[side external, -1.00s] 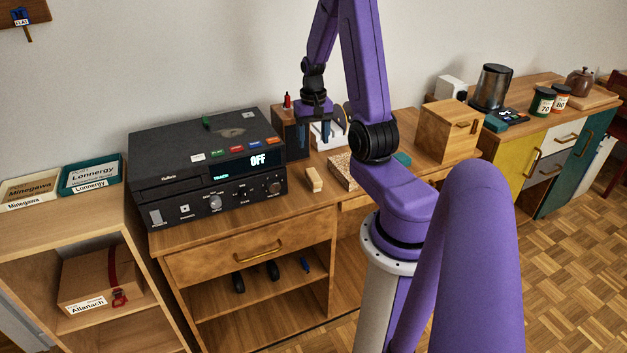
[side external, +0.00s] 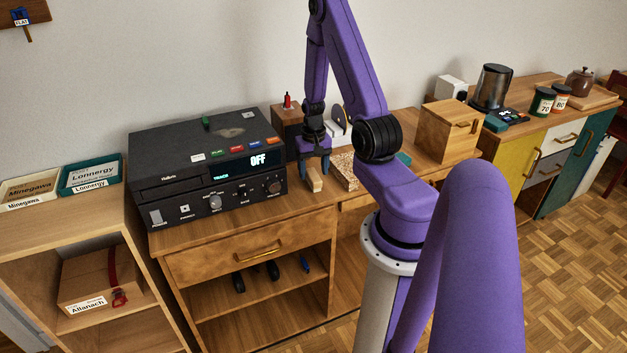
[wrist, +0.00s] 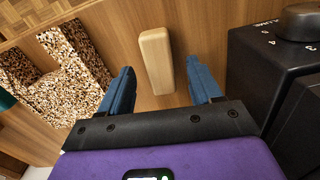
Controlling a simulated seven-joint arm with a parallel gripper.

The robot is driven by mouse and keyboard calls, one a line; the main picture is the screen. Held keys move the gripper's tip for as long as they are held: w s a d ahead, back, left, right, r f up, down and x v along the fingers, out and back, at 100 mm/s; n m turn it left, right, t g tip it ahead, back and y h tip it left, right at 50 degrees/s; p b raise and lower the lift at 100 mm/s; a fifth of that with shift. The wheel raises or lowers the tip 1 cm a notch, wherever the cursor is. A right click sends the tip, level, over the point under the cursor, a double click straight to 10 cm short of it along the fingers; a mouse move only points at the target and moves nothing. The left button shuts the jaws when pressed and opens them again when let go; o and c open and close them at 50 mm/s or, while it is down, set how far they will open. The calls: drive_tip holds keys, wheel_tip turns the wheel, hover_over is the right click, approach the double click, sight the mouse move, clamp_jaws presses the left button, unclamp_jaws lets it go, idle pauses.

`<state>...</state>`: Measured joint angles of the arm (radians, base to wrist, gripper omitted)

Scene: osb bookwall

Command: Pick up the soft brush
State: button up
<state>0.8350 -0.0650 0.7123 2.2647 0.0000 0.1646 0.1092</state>
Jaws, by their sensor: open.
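A small pale wooden block (side external: 314,181) lies on the desk just right of the black deck; it may be the soft brush, but I see no bristles. It also shows in the wrist view (wrist: 156,58), long and rounded at the edges. My gripper (side external: 313,172) is open and points down over this block. In the wrist view, my gripper's blue fingers (wrist: 160,68) stand on either side of the block, with a gap on each side. I cannot tell how far the fingertips are above the desk.
The black deck (side external: 208,165) stands close on the left; its knob and corner are near my fingers in the wrist view. A speckled tray-like piece (side external: 343,171) lies to the right. A dark wooden box (side external: 287,122) and a white holder (side external: 336,132) stand behind.

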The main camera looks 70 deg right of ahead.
sight(313, 175)
drive_tip(key=shift+f, duration=1.25)
drive_tip(key=c, duration=1)
drive_tip(key=shift+r, duration=0.1)
drive_tip(key=shift+c, duration=0.2)
drive_tip(key=shift+r, duration=4.9)
